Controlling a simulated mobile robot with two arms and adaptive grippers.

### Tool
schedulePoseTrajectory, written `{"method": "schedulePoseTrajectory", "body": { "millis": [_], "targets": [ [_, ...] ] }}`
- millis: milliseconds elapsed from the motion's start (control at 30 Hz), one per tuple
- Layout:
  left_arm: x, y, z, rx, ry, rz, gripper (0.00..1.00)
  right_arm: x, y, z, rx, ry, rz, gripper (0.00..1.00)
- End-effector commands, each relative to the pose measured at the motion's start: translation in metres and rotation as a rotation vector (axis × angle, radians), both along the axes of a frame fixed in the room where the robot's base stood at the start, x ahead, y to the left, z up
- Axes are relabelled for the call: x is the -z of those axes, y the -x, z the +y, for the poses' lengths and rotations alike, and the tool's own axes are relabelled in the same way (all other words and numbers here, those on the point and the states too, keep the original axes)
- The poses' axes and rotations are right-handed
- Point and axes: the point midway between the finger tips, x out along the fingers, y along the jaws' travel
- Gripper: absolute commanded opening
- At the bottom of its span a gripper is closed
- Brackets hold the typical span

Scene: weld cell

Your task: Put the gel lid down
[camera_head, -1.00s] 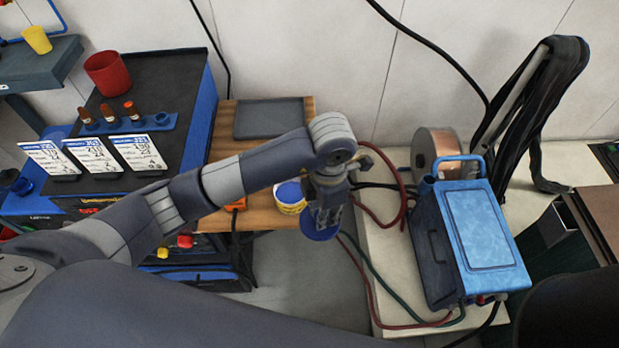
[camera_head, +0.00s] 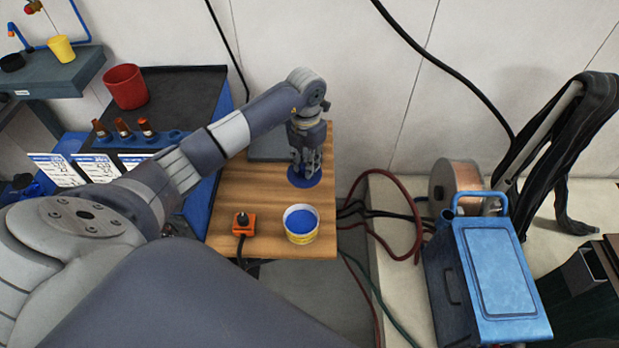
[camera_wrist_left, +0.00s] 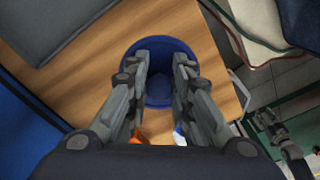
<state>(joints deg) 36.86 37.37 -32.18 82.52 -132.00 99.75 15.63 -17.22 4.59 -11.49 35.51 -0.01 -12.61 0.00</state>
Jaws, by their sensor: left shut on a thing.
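The blue gel lid (camera_head: 304,180) is a round disc under my left gripper (camera_head: 304,172), over the far right part of the wooden table (camera_head: 240,190). My left gripper is shut on the lid. In the left wrist view the lid (camera_wrist_left: 160,60) shows between the two fingers (camera_wrist_left: 160,85), with the wood behind it. I cannot tell whether the lid touches the table. The open gel tub (camera_head: 301,224), white and yellow with blue gel inside, stands nearer on the table.
An orange box with a black knob (camera_head: 242,222) sits left of the tub. A dark tray (camera_head: 268,146) lies behind the lid. A blue welding machine (camera_head: 490,275) and hoses (camera_head: 415,225) are to the right. Bare wood lies between lid and tub.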

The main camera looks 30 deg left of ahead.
Motion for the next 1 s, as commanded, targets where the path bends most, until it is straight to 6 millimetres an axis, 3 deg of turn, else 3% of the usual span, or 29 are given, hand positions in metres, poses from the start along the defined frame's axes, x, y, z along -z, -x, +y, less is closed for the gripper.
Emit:
{"method": "schedulePoseTrajectory", "body": {
  "millis": [33, 467, 900, 933, 1000],
  "targets": [
    [0.018, 0.000, -0.001, 0.000, 0.002, 0.001, 0.00, 0.015, 0.000, -0.001, 0.000, 0.001, 0.000, 0.40],
    [0.064, 0.000, -0.001, 0.001, 0.001, -0.001, 0.00, 0.048, 0.000, -0.002, 0.000, 0.002, 0.000, 0.40],
    [0.069, 0.000, 0.000, 0.002, -0.001, -0.001, 0.00, 0.052, -0.001, -0.001, 0.000, 0.002, -0.001, 0.40],
    [0.069, 0.000, -0.001, 0.002, -0.001, -0.001, 0.23, 0.051, -0.001, -0.001, 0.000, 0.002, -0.001, 0.40],
    [0.068, 0.000, -0.001, 0.002, 0.000, -0.001, 0.39, 0.050, -0.001, -0.001, 0.000, 0.002, -0.001, 0.40]
  ]
}}
